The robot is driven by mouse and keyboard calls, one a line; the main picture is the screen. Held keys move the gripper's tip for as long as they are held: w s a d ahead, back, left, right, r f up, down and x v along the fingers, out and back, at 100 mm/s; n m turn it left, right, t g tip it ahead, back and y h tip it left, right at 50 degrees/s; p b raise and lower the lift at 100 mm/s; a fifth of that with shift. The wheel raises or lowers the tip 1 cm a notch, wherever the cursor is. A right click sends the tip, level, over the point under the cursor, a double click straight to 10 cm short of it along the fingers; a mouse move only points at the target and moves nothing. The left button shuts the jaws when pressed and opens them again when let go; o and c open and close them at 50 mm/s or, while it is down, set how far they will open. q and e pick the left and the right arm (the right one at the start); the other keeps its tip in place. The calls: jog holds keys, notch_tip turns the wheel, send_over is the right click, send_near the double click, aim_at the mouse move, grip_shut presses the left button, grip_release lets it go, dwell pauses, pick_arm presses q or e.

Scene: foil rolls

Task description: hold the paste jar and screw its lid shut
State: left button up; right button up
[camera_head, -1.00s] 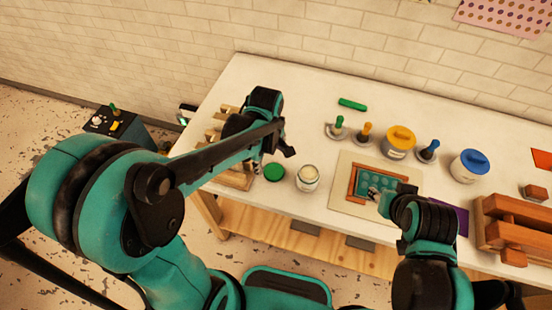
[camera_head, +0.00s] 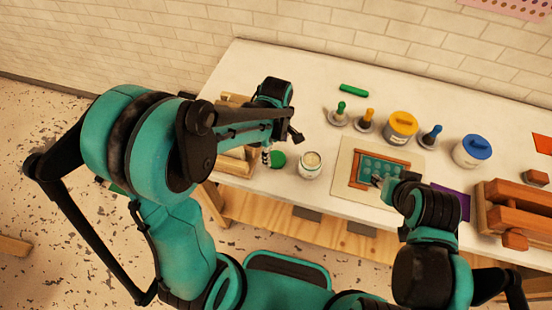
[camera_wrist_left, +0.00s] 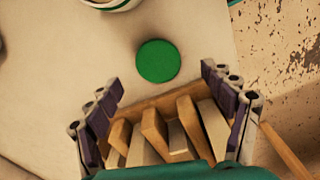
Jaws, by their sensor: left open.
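The open paste jar (camera_head: 310,171), white with pale paste showing at its mouth, stands upright near the table's front edge. Its green round lid (camera_head: 278,160) lies flat on the table just left of the jar, apart from it. In the left wrist view the lid (camera_wrist_left: 158,61) is just beyond the fingertips and the jar (camera_wrist_left: 108,4) is cut off at the top edge. My left gripper (camera_wrist_left: 164,84) is open and empty, above the table close to the lid. My right gripper (camera_head: 378,181) is over the wooden-framed screen; its fingers are too small to read.
A wooden rack (camera_head: 228,166) stands left of the lid, under my left gripper. The framed teal screen (camera_head: 372,170) lies right of the jar.

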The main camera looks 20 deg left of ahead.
aim_at(277, 159)
pick_arm(q)
jog(key=f+b, duration=0.1)
jog(key=f, duration=0.1)
jog(key=f+b, duration=0.1)
jog(key=f, duration=0.2)
jog(key=shift+w+d+f, duration=0.1)
jog(key=shift+w+d, duration=0.05)
jog(key=shift+w, duration=0.05)
jog(key=c, duration=0.9)
